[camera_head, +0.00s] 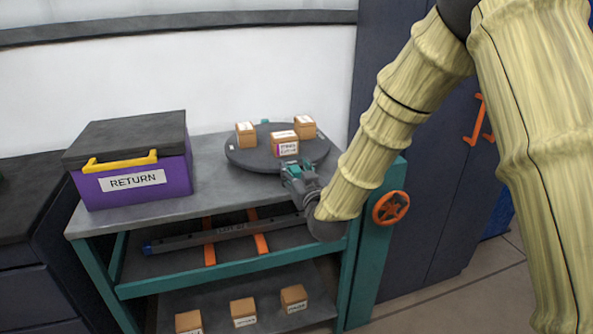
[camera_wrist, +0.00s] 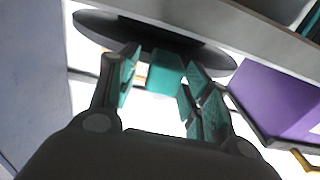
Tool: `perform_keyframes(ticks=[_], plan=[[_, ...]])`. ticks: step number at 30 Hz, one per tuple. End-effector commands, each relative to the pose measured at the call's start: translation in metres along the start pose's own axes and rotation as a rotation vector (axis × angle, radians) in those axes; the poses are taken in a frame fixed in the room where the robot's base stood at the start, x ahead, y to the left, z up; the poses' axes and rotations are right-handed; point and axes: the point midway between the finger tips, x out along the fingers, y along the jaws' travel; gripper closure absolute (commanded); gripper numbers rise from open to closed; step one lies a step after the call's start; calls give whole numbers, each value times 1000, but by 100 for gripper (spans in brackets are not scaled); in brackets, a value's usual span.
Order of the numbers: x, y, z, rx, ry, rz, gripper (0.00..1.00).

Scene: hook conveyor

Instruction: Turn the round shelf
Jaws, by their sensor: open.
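The round shelf (camera_head: 238,158) is a dark grey disc on top of the grey workbench (camera_head: 205,180). Three small labelled boxes stand on it: one at the left (camera_head: 245,135), one at the front (camera_head: 284,144), one at the back right (camera_head: 305,127). A small teal piece (camera_head: 265,121) shows at its back edge. My gripper (camera_head: 296,165) is open at the shelf's front rim. In the wrist view the shelf (camera_wrist: 95,22) is at the top, and a teal block (camera_wrist: 165,73) lies between my open fingers. I cannot tell whether they touch it.
A purple box with a dark lid, marked RETURN (camera_head: 135,182), stands on the bench's left. A bar (camera_head: 230,233) lies on orange supports below the top, and several boxes (camera_head: 243,312) sit lower. An orange handwheel (camera_head: 391,208) is on the right side, beside dark cabinets (camera_head: 425,200).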

Motion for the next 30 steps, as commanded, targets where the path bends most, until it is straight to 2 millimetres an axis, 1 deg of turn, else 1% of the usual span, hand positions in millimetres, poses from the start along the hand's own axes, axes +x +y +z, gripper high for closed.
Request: perform_keyframes(ticks=[3, 10, 11, 15, 17, 18, 26, 30], plan=[[3, 0, 0, 0, -1, 0, 52], [3, 0, 0, 0, -1, 0, 52], [3, 0, 0, 0, -1, 0, 55], [3, 0, 0, 0, -1, 0, 81], [3, 0, 0, 0, -1, 0, 92], [3, 0, 0, 0, -1, 0, 99], [2, 1, 0, 0, -1, 6, 100], [0, 5, 0, 0, -1, 33, 100]])
